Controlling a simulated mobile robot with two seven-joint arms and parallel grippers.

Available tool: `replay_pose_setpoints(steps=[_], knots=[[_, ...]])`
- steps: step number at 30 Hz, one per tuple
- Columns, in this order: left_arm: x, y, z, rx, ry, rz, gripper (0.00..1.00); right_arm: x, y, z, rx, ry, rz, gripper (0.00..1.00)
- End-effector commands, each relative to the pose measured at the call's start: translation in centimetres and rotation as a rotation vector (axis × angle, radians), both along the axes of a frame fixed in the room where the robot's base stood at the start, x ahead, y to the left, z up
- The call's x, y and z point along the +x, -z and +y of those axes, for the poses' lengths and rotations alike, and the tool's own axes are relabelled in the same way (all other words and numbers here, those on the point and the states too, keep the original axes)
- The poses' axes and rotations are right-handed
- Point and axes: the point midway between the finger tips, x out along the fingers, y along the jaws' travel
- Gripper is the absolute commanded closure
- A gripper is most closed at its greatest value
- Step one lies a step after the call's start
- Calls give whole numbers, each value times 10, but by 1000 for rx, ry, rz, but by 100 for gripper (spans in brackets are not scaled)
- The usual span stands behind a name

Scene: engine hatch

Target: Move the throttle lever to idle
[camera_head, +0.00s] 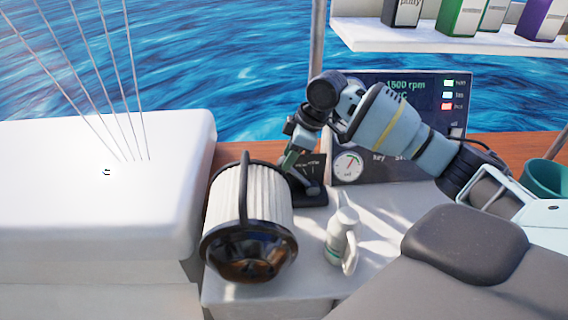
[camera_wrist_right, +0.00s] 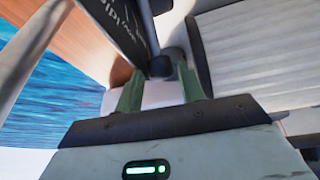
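The throttle lever (camera_head: 311,187) stands on a small dark base beside the instrument panel, partly hidden by my right gripper in the head view. My right gripper (camera_head: 288,164) reaches down over it from the upper right. In the right wrist view the gripper's two green fingers (camera_wrist_right: 160,84) are apart, with the lever's dark rounded end (camera_wrist_right: 162,66) between their tips. Gaps show beside the end, and contact cannot be made out. The dark plate with white markings (camera_wrist_right: 115,25) is next to the lever. The screen (camera_head: 405,88) reads 1500 rpm. My left gripper is not in view.
A large pleated filter (camera_head: 250,205) with a dark handle stands close left of the lever. A pale jug-like bottle (camera_head: 342,238) stands in front. A gauge (camera_head: 348,165) is on the panel. A green container (camera_head: 545,178) is at right, and a shelf (camera_head: 430,38) is above.

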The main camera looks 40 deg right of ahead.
Motion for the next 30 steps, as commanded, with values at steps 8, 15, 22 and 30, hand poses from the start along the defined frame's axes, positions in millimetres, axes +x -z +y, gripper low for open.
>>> replay_pose_setpoints(steps=[8,15,22,30], knots=[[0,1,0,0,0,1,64,9,30,9,1,0,1,61],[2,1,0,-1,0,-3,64,11,35,10,-1,-1,-1,61],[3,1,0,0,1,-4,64,11,34,9,-1,0,-1,74],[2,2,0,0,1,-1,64,10,34,10,0,0,0,100]])
